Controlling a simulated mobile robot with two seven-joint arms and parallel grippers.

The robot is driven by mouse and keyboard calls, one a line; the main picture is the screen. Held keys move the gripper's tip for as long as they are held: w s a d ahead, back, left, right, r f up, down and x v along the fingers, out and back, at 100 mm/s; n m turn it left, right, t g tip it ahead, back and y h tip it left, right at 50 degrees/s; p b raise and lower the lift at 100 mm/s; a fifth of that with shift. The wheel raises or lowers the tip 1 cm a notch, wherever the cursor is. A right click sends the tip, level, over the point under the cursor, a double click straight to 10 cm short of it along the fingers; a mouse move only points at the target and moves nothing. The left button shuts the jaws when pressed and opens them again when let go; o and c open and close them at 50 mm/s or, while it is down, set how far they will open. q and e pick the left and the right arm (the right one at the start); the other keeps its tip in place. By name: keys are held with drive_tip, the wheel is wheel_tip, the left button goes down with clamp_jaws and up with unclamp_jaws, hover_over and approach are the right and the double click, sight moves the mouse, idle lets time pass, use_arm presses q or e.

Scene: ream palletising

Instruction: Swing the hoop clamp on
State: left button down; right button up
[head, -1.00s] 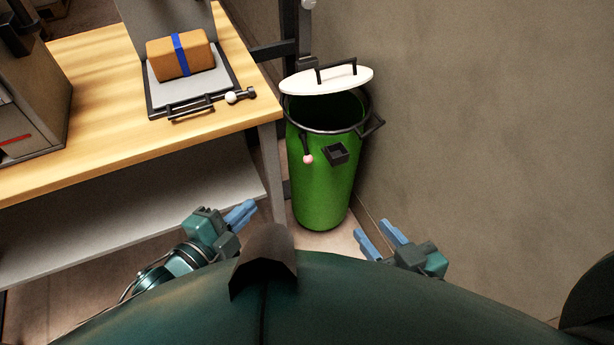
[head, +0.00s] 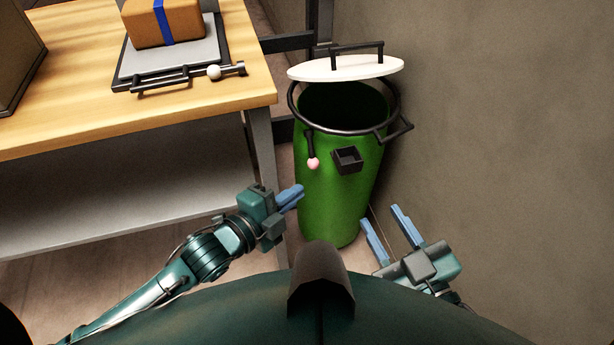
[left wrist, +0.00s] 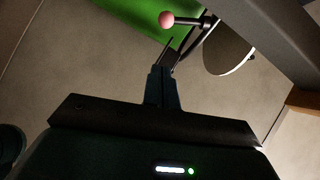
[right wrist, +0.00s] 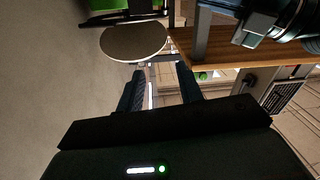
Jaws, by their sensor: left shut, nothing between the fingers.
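The green bin (head: 336,205) stands upright by the wall with its mouth open. The dark hoop clamp (head: 330,131) lies around its mouth; I cannot tell how tightly it sits. A lever with a pink ball (head: 313,163) hangs at the front, left of a black bracket (head: 347,160). The white lid (head: 345,68) is above and behind the mouth. My left gripper (head: 293,197) is shut and empty, left of the bin and below the ball, which also shows in the left wrist view (left wrist: 167,19). My right gripper (head: 384,218) is open and empty, right of the bin.
A wooden table (head: 240,85) is at the left, with a lower shelf (head: 110,195). On it a tray (head: 185,60) holds a brown package (head: 165,20) with a blue band. The wall (head: 490,130) closes off the right side. Floor shows between table and bin.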

sight(311, 150)
use_arm(q)
drive_tip(key=w+d+f+b, duration=0.2)
drive_tip(key=w, duration=0.5)
drive_tip(key=shift+w+d+f+b, duration=0.15)
drive_tip(key=shift+d+f+b, duration=0.05)
drive_tip(key=shift+d+b, duration=0.15)
use_arm(e)
drive_tip(key=shift+s+a+n+t+y, duration=0.1)
drive_tip(key=shift+a+n+t+y, duration=0.4)
drive_tip(key=shift+y, duration=0.3)
use_arm(q)
drive_tip(key=shift+w+a+f+m+t, duration=0.15)
drive_tip(key=shift+w+f+m, duration=0.1)
drive_tip(key=shift+w+f, duration=0.15)
drive_tip(key=shift+w+a+f+m+t, duration=0.15)
drive_tip(key=shift+w+f+m, duration=0.1)
drive_tip(key=shift+f, duration=0.2)
use_arm(e)
drive_tip(key=shift+a+r, duration=0.1)
drive_tip(key=shift+r, duration=0.1)
